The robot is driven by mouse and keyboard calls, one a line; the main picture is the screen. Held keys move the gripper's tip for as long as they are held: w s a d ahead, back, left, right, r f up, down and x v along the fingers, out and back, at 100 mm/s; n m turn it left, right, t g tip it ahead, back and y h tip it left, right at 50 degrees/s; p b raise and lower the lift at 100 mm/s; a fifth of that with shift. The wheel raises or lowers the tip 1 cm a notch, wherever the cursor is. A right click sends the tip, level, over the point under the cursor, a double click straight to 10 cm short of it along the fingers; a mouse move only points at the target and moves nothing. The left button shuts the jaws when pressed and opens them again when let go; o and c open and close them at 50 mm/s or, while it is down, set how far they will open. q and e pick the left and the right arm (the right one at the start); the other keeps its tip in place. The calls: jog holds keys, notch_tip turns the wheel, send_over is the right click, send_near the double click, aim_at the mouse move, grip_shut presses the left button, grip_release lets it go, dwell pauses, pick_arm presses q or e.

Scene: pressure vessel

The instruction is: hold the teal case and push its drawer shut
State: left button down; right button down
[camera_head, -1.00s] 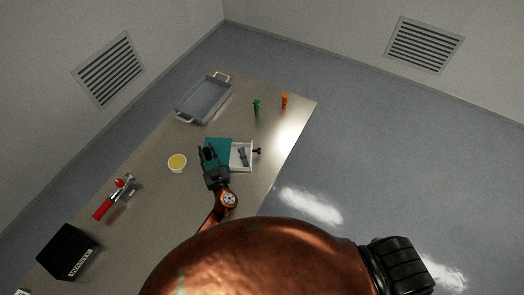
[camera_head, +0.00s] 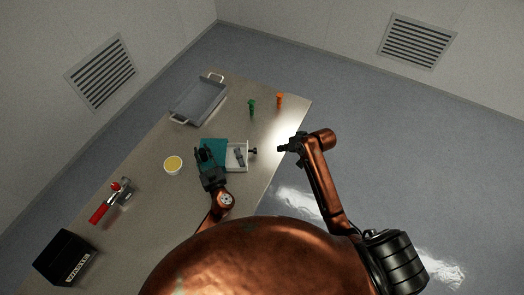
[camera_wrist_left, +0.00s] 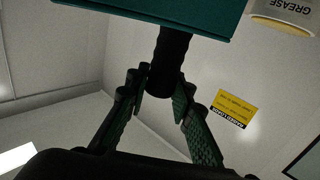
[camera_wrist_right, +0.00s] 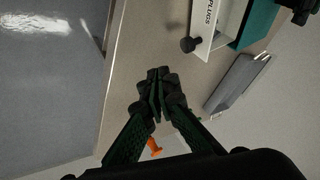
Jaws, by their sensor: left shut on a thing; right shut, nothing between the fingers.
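The teal case (camera_head: 217,146) lies on the table, and its underside or edge shows in the left wrist view (camera_wrist_left: 185,15). Its white drawer (camera_head: 231,162) stands out to the right with a grey item (camera_head: 240,155) inside. The drawer front reads PLUGS in the right wrist view (camera_wrist_right: 207,28). A black knob (camera_head: 253,151) sticks out from that front. My left gripper (camera_head: 206,155) is shut on the case's black handle (camera_wrist_left: 171,52). My right gripper (camera_head: 284,149) is shut and empty, to the right of the knob and apart from it.
A grey tray (camera_head: 181,120) lies behind the case. A green item (camera_head: 252,106) and an orange item (camera_head: 279,99) stand near the far right edge. A grease tub (camera_head: 173,165), a red-handled tool (camera_head: 99,213) and a black box (camera_head: 64,258) are to the left.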

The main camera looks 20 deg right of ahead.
aim_at(248, 151)
jog(key=x, duration=1)
jog(key=shift+a, duration=0.1)
jog(key=shift+w+a+r, duration=0.1)
jog(key=shift+w+a, duration=0.1)
jog(key=shift+a, duration=0.4)
jog(key=shift+w+a+r, duration=0.1)
jog(key=shift+w+a, duration=0.15)
jog(key=shift+a, duration=0.35)
jog(key=shift+w+a, duration=0.2)
jog(key=shift+a, duration=0.4)
jog(key=w+a, duration=0.1)
jog(key=a, duration=0.2)
jog(key=w+a, duration=0.1)
jog(key=a, duration=0.2)
jog(key=w+a, duration=0.1)
jog(key=a, duration=0.2)
jog(key=shift+w+a, duration=0.1)
jog(key=shift+a, duration=0.3)
jog(key=d, duration=0.2)
jog(key=s+d, duration=0.1)
jog(key=d, duration=0.1)
jog(key=shift+s+d, duration=0.15)
jog(key=shift+s, duration=0.05)
jog(key=v, duration=0.9)
jog(key=shift+s+r, duration=0.25)
jog(key=shift+r, duration=0.1)
